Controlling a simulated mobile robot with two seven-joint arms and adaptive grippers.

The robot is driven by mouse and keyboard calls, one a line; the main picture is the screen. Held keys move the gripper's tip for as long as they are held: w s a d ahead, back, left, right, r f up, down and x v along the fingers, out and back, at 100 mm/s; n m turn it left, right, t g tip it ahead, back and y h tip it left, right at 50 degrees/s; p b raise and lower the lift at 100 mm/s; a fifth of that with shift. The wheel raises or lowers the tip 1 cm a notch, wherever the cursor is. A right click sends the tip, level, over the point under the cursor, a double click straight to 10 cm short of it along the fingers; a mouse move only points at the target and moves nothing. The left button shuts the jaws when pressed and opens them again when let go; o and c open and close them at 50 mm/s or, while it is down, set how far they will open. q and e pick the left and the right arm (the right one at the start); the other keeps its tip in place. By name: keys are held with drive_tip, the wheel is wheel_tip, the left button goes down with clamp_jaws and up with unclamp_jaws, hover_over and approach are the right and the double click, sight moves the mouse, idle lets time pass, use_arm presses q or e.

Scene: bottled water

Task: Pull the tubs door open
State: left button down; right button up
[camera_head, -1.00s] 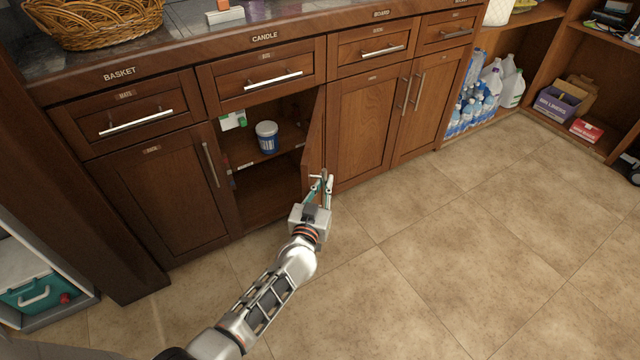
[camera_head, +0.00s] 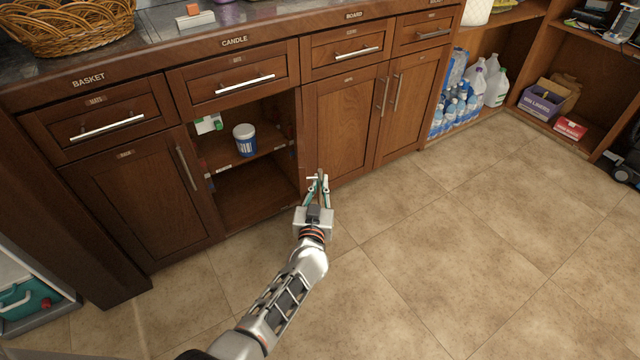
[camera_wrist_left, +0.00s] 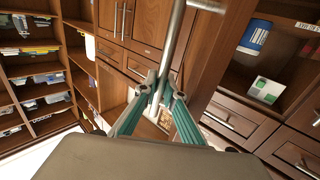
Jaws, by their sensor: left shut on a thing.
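The tubs door stands swung out from the open compartment below the CANDLE drawer. In the head view it is nearly edge-on, so its face is hardly visible. The left wrist view shows its brown wood panel (camera_wrist_left: 218,50) and its metal bar handle (camera_wrist_left: 174,45). My left gripper (camera_head: 318,184) is shut on this handle, at the door's free edge, and its fingers also show in the left wrist view (camera_wrist_left: 160,88). A white and blue tub (camera_head: 245,140) stands on the shelf inside the open compartment. My right gripper is not in view.
A closed cabinet door (camera_head: 140,210) is left of the opening and closed double doors (camera_head: 340,125) are right of it. Bottled water (camera_head: 455,110) stands in an open bay further right. The tiled floor (camera_head: 440,240) in front is clear.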

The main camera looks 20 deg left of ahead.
use_arm(q)
drive_tip(key=c, duration=2.4)
unclamp_jaws()
drive_tip(key=shift+s+d+f, duration=0.1)
drive_tip(key=shift+s+d, duration=0.15)
drive_tip(key=shift+s, duration=1.1)
drive_tip(key=shift+s+d, duration=0.3)
drive_tip(key=shift+s, duration=1.05)
drive_tip(key=shift+s+d+f, duration=0.1)
drive_tip(key=shift+s+d, duration=0.15)
drive_tip(key=shift+s, duration=1.1)
drive_tip(key=shift+c, duration=0.4)
